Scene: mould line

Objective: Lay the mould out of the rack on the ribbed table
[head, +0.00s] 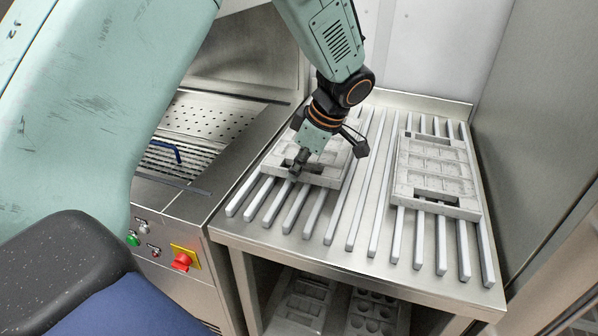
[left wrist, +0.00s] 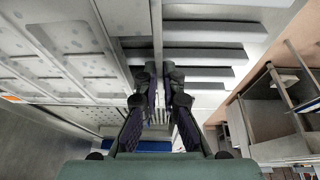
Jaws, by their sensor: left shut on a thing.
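A pale grey mould (head: 325,174) with shallow pockets lies flat, on or just above the ribs at the left of the ribbed table (head: 345,262). My left gripper (head: 299,163) is shut on its near-left edge, and the wrist hides part of it. In the left wrist view the fingers (left wrist: 163,74) pinch the rim of the mould (left wrist: 72,35), with bare ribs on the other side. I cannot tell whether the mould fully bears on the ribs. My right gripper is not in view.
A second grey mould (head: 437,172) lies on the ribs at the right, with bare ribs between the two. More moulds (head: 372,312) stand on the shelf below. Left is a steel machine with a perforated bed (head: 205,115) and a red button (head: 181,261). Steel walls close the back and right.

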